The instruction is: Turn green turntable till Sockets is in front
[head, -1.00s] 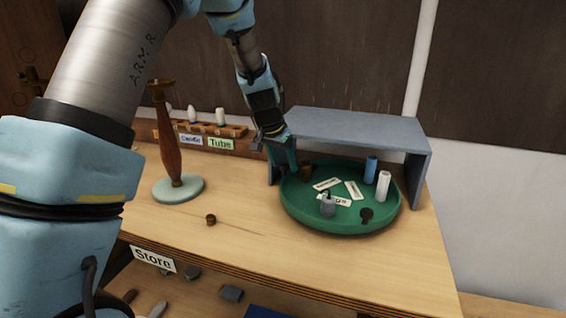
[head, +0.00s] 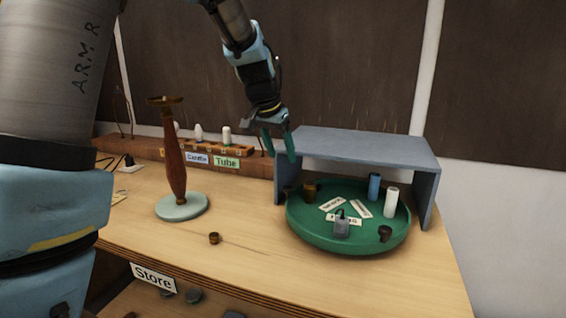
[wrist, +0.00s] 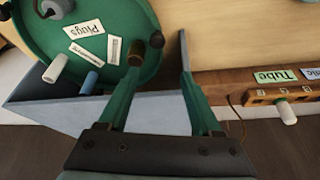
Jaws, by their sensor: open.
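The green turntable (head: 350,246) is a round rimmed tray, partly under a grey shelf. The other labels are too small to read surely. My gripper (head: 280,148) is open and empty, above the turntable's left edge by the shelf's left end.
The grey shelf (head: 365,145) stands over the turntable's back. A brown lamp stem on a pale base (head: 182,207) stands left. A wooden rack (head: 245,161) with bulbs and a "Tube" label is behind.

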